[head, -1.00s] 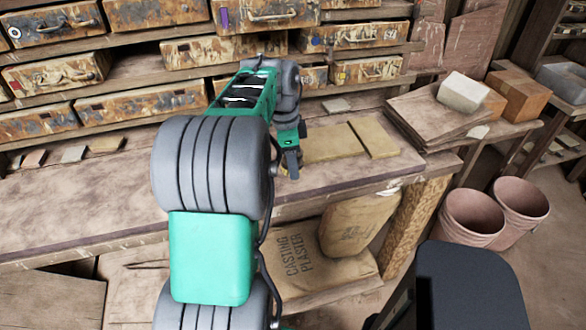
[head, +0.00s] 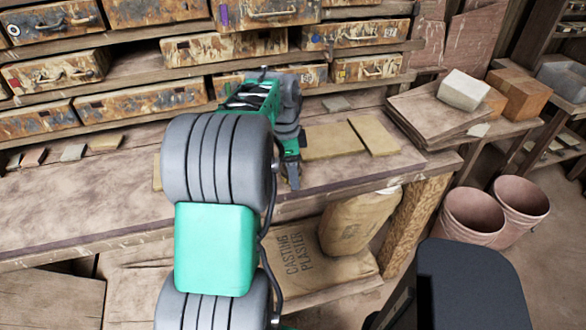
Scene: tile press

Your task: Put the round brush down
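My gripper (head: 292,178) is low over the front part of the workbench (head: 95,205), left of two flat tan boards. I see it from behind and at an angle, partly covered by my own arm. The gap between its fingers does not show, so I cannot tell whether it is open or shut. I cannot make out the round brush; it may be hidden behind my arm or gripper.
The tan boards (head: 332,141) lie right of my gripper. A stack of brown sheets (head: 430,120) with a pale block (head: 463,90) is further right. Drawers (head: 140,102) line the back. The bench's left front is clear. Plaster bags (head: 355,220) sit below.

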